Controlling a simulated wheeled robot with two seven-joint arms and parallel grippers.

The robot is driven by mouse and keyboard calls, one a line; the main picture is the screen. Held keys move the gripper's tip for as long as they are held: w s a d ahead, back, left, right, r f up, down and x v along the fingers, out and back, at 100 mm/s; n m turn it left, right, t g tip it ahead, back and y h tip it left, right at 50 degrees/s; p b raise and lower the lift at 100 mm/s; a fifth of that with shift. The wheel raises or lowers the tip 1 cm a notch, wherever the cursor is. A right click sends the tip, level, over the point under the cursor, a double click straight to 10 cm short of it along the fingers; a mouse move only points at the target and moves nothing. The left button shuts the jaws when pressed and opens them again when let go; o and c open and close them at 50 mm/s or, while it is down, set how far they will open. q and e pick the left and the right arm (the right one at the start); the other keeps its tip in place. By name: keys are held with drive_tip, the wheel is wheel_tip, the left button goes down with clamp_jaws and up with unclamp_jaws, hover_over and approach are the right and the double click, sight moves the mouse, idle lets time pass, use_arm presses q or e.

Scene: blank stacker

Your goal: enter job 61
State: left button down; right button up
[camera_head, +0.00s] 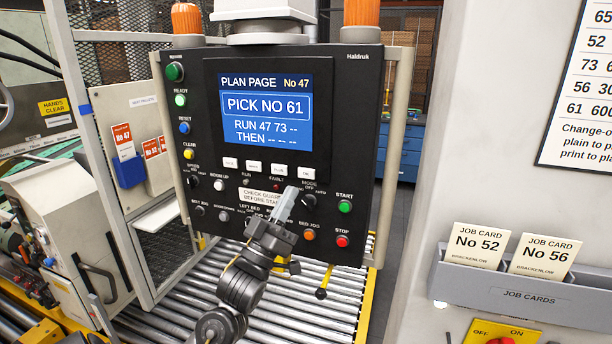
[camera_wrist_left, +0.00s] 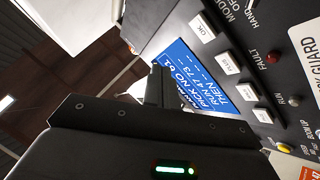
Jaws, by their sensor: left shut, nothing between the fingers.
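The black control panel (camera_head: 335,140) faces me with a lit blue screen (camera_head: 265,135). It reads "PLAN PAGE No 47", "PICK NO 61", "RUN 47 73 --", "THEN -- -- --". A row of white keys sits under it; the rightmost key (camera_head: 306,174) shows in the left wrist view as OK (camera_wrist_left: 202,28), beside the PLUS key (camera_wrist_left: 228,62). My left gripper (camera_head: 287,203) is shut and empty in front of the panel, just below the right-hand keys, hiding some lower labels. Its fingers (camera_wrist_left: 157,85) overlap the screen in the wrist view. Contact with the panel cannot be told. My right gripper is not in view.
Green START (camera_head: 345,206) and red STOP (camera_head: 342,241) buttons are at the panel's lower right. A grey holder (camera_head: 520,292) carries job cards No 52 (camera_head: 477,245) and No 56 (camera_head: 543,255). A roller bed (camera_head: 310,300) lies below the panel.

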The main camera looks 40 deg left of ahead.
sight(306, 173)
use_arm(q)
drive_tip(key=shift+w+a+b, duration=0.15)
drive_tip(key=shift+w+a, duration=0.25)
drive_tip(key=shift+w, duration=0.7)
drive_tip(key=shift+w+a+b, duration=0.1)
drive_tip(key=shift+w+a, duration=0.25)
drive_tip(key=shift+w, duration=0.75)
drive_tip(key=shift+w+a+b, duration=0.15)
drive_tip(key=shift+w+a, duration=0.25)
drive_tip(key=shift+w, duration=0.7)
drive_tip(key=shift+w, duration=0.15)
drive_tip(key=shift+w+a, duration=0.15)
drive_tip(key=shift+w, duration=0.1)
drive_tip(key=shift+w+a, duration=0.1)
drive_tip(key=shift+w, duration=0.2)
drive_tip(key=shift+s, duration=0.1)
idle(0.3)
drive_tip(key=shift+s+d+p, duration=0.25)
drive_tip(key=shift+s+p, duration=0.05)
drive_tip(key=shift+s, duration=0.35)
